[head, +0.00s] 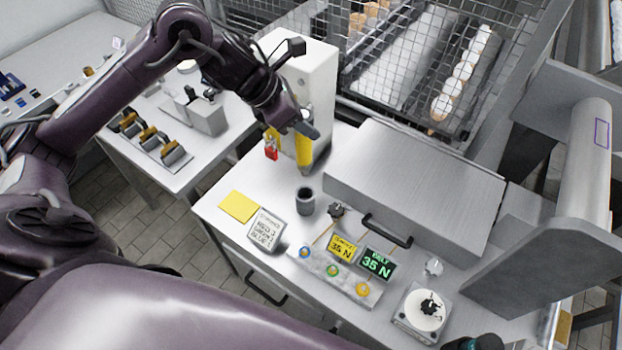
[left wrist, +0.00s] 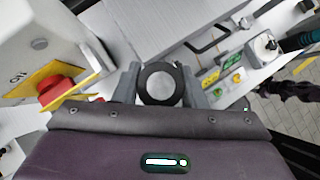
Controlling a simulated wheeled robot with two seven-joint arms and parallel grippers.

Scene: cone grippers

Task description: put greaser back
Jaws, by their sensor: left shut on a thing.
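The greaser (head: 304,156) is a yellow tube with a tapered lower end. My left gripper (head: 303,129) is shut around its upper part and holds it roughly upright, nose down, above the counter. In the left wrist view, the greaser's round end (left wrist: 160,84) shows as a dark ring with a pale centre between the two fingers. A dark grey cup-shaped holder (head: 305,201) stands on the counter below the greaser's tip, and its open top looks empty. The tip appears apart from the holder. My right gripper is not in view.
A grey metal box (head: 415,185) is to the right. A yellow pad (head: 239,206), a printed sign (head: 266,230) and a panel with 35 N displays (head: 376,263) are in front.

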